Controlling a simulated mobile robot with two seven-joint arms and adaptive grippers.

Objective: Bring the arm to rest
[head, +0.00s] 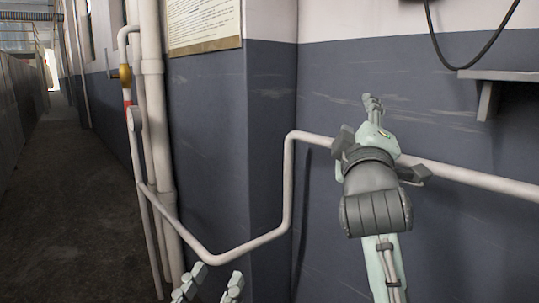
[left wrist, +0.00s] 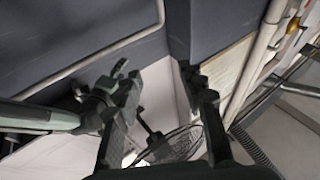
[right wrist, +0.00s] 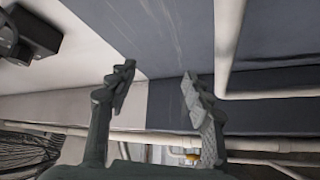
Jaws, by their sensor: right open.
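My left gripper (head: 212,284) shows at the bottom of the head view, only its pale fingertips in frame and apart. In the left wrist view (left wrist: 160,98) its two dark fingers stand apart with nothing between them. My right gripper (head: 380,156) is held up at the right of the head view, in front of the wall. In the right wrist view (right wrist: 158,88) its fingers are spread and empty. My right arm also shows at the left of the left wrist view. No pan is identifiable.
A two-tone wall (head: 450,110) fills the right, with a white pipe (head: 290,185) running along it. Vertical pipes (head: 155,110) and a notice board (head: 203,22) are left of it. A small shelf (head: 497,77) juts out at upper right. An open walkway (head: 75,190) lies at left.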

